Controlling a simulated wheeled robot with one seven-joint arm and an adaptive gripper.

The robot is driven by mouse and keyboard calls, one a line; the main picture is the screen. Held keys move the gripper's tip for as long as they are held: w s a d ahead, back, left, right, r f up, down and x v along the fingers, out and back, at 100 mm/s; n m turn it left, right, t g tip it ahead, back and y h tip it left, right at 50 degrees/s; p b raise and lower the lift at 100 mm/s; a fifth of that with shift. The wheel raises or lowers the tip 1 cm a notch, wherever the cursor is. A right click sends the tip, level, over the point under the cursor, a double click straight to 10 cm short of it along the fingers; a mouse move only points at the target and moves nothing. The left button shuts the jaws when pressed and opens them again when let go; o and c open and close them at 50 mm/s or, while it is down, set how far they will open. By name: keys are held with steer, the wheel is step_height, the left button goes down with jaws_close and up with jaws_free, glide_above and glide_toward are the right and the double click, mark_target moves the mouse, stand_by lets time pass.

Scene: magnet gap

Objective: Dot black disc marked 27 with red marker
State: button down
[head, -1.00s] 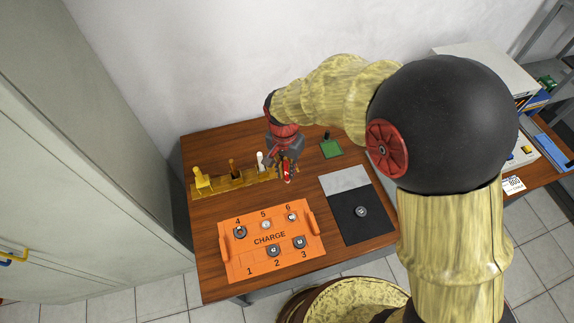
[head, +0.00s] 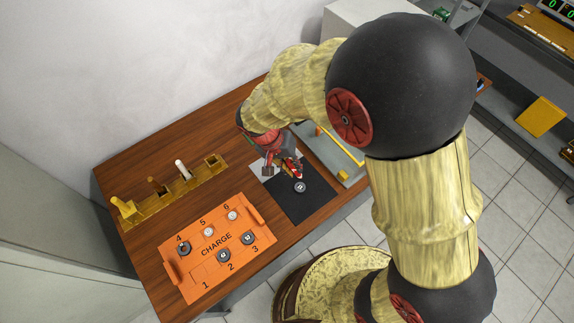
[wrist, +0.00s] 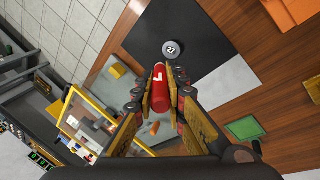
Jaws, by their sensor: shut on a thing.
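My gripper (head: 291,172) is shut on the red marker (wrist: 159,92), which points out from between the fingers in the wrist view. The dark disc (head: 300,187) lies alone on the black part of a two-tone mat (head: 312,207). It has a pale label with a number too small to read surely; it also shows in the wrist view (wrist: 172,49). In the head view the marker is close to the disc, above and left of it. In the wrist view the disc sits just beyond the marker's end, with a visible gap. I cannot tell the height between them.
An orange tray (head: 190,288) marked CHARGE holds several discs; place 1 looks empty. A yellow rack (head: 170,192) at the left holds yellow, brown and white-topped items, with an empty socket at its right end.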

step_height(320, 180, down, 6)
steer(key=b, duration=0.3)
steer(key=shift+b, duration=0.3)
steer(key=shift+f+b, duration=0.55)
steer(key=shift+f, duration=0.05)
stand_by(2.3)
steer(key=shift+r+p, duration=2.25)
steer(key=shift+r, duration=1.35)
